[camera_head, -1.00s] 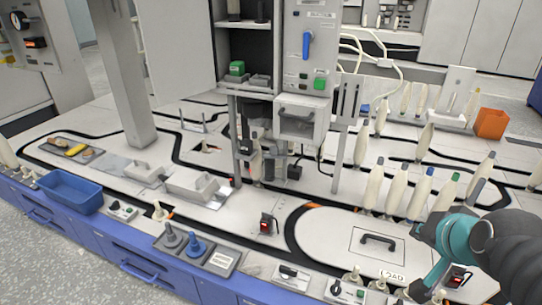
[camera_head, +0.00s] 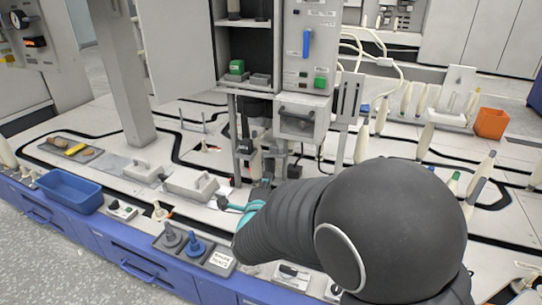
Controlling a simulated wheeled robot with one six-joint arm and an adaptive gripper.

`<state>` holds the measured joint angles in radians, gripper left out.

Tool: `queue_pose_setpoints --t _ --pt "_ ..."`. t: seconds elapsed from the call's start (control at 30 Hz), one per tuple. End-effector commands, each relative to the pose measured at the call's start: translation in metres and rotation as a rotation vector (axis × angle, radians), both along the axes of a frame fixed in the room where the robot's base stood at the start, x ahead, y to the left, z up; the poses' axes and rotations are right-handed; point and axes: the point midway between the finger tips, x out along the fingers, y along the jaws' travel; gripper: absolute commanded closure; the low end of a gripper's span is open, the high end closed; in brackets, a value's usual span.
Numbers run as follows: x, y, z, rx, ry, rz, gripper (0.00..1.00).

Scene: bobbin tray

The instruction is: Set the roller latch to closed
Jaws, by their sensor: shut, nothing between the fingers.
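I cannot make out for sure which part is the roller latch or how it is set. The grey machine (camera_head: 292,185) has dark roller-like parts (camera_head: 250,150) low between its posts, small and partly shadowed. My gripper (camera_head: 266,180) is small in the head view, beyond the teal wrist, close to the foot of this machine. It looks shut and empty. I cannot tell whether it touches anything. My dark arm hides much of the front right of the table.
An upright blue handle (camera_head: 307,43) and a green button (camera_head: 320,82) are on the machine's panel. A blue bin (camera_head: 70,190) and blue-grey knobs (camera_head: 195,246) line the front edge. White bobbins stand at right.

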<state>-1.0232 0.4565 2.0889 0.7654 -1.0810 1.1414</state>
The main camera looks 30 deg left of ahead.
Motion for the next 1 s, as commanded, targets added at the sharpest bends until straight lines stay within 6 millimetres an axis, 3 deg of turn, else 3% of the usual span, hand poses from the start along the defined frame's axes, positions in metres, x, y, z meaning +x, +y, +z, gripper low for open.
queue_pose_setpoints --t 0.13,0.27,0.8,1.0 --pt "-0.007 0.01 -0.007 0.036 -0.018 -0.012 1.0" --pt "0.001 0.013 -0.008 0.042 -0.021 -0.016 1.0" --pt "0.09 0.045 -0.008 0.04 -0.019 -0.016 1.0" --pt "0.114 0.054 -0.007 0.039 -0.02 -0.015 1.0"
